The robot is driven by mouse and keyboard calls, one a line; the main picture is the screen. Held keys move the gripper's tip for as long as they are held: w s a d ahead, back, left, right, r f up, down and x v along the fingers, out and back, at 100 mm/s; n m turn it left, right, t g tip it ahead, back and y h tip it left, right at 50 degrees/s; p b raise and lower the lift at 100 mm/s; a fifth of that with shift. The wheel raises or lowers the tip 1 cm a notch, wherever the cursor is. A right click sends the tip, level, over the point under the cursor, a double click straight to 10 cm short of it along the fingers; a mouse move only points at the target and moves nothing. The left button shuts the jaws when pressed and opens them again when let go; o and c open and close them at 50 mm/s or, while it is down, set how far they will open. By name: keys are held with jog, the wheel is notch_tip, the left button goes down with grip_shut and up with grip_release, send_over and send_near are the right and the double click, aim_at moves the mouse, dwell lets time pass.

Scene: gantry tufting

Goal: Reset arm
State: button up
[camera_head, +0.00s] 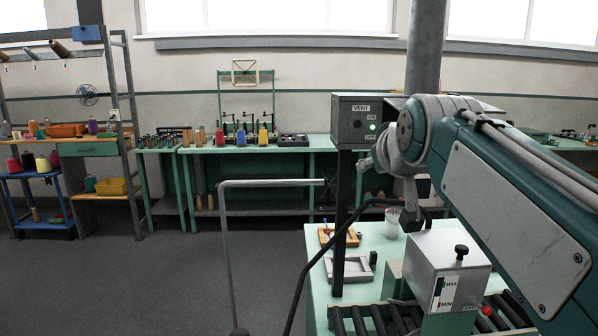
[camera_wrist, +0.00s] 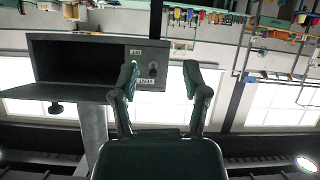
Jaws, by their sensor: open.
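My arm comes in from the right of the head view, raised above the green bench (camera_head: 318,285). My gripper (camera_wrist: 160,78) shows in the wrist view with its two dark green fingers spread apart and nothing between them. In the head view I cannot clearly make out the fingers. The wrist picture is turned over, with the windows low and the shelves at the top. A grey open-fronted box (camera_wrist: 98,45) with a labelled panel and a knob is left of and behind the fingers; I cannot tell that they touch.
A grey VENT box (camera_head: 361,121) with a lit green light stands on a dark post beside my arm. A metal MAX/MIN box (camera_head: 431,260), rollers (camera_head: 370,322) and a grey frame (camera_head: 350,268) are below. A bent rail (camera_head: 226,240) stands in front; open floor (camera_head: 130,275) lies left.

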jog(key=s+f+m+g, duration=0.1)
jog(key=s+f+g, duration=0.2)
jog(key=s+f, duration=0.8)
jog(key=s+f+g, duration=0.4)
jog(key=s+f, duration=0.8)
jog(key=f, duration=0.5)
jog(key=shift+f+m, duration=0.25)
jog(key=shift+m, duration=0.15)
jog(key=shift+w, duration=0.1)
